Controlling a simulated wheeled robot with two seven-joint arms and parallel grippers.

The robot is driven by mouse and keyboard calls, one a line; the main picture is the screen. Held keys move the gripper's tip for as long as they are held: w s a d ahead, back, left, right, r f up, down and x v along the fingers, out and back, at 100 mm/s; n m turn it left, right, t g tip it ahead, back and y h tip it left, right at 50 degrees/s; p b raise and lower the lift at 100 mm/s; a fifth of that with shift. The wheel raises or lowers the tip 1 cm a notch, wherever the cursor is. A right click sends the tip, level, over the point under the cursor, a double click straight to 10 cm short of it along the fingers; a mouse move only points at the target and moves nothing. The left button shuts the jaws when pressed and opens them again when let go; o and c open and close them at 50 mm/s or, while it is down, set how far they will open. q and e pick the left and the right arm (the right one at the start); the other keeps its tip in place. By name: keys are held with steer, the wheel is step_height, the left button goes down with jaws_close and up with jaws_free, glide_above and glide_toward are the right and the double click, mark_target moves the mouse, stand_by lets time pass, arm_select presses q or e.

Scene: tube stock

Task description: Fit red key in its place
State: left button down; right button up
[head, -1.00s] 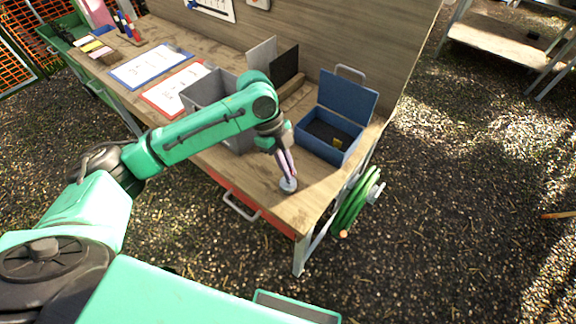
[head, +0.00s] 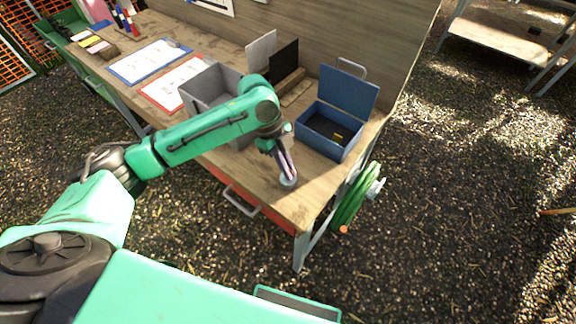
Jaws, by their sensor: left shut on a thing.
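My left gripper (head: 286,171) points down over the front right part of the wooden bench top (head: 245,172). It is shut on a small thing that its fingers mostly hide. A pale grey round piece (head: 288,182) shows at the fingertips, at or close to the bench surface. I cannot tell whether it is the held thing or something under it. No red key can be made out in this view, nor a clear place for one. My right gripper is not in view.
An open blue box (head: 325,146) with a small yellow piece (head: 338,137) inside stands right of the gripper. A grey bin (head: 206,88) stands behind my left arm. Boards with paper (head: 150,60) lie at left. A green hose reel (head: 352,200) hangs at the bench's right end.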

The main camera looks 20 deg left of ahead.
arm_select(q)
steer(key=shift+f, duration=0.25)
steer(key=c, duration=0.9)
jaws_free()
steer(key=shift+c, duration=0.2)
steer(key=b+v, duration=0.1)
steer(key=v, duration=1.3)
steer(key=shift+a+r+b, duration=0.15)
steer(key=shift+r+b, duration=0.1)
steer(key=shift+b, duration=0.1)
